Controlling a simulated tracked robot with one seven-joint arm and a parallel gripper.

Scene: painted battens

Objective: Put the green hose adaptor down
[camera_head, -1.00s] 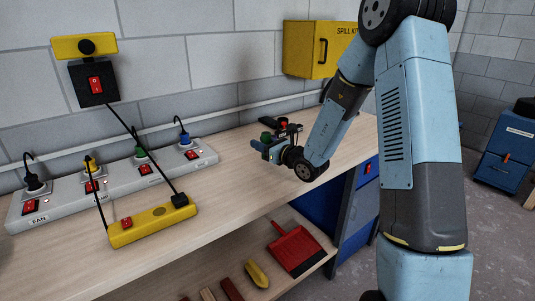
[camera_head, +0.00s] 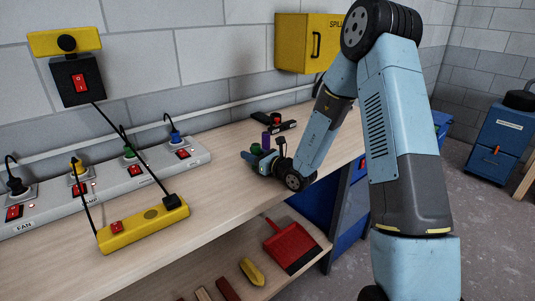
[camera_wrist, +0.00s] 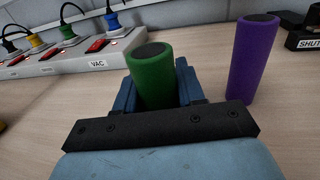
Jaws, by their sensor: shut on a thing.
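The green hose adaptor (camera_wrist: 152,75) is an upright green cylinder with a dark top, between the blue fingers of my gripper (camera_wrist: 153,88) in the wrist view. My gripper is shut on it. In the head view, the adaptor's green top (camera_head: 256,148) shows at my gripper (camera_head: 258,158), low over the wooden bench (camera_head: 215,195). The fingers hide the adaptor's lower end, so I cannot tell whether it touches the bench. A purple cylinder (camera_wrist: 254,60) stands upright on the bench, to the right of my gripper and apart from it.
A grey power strip (camera_head: 140,175) with several plugs runs along the wall. A yellow switch box (camera_head: 143,224) lies in front of it. A black device with a red button (camera_head: 275,122) stands behind the purple cylinder. A red dustpan (camera_head: 292,245) is on the lower shelf.

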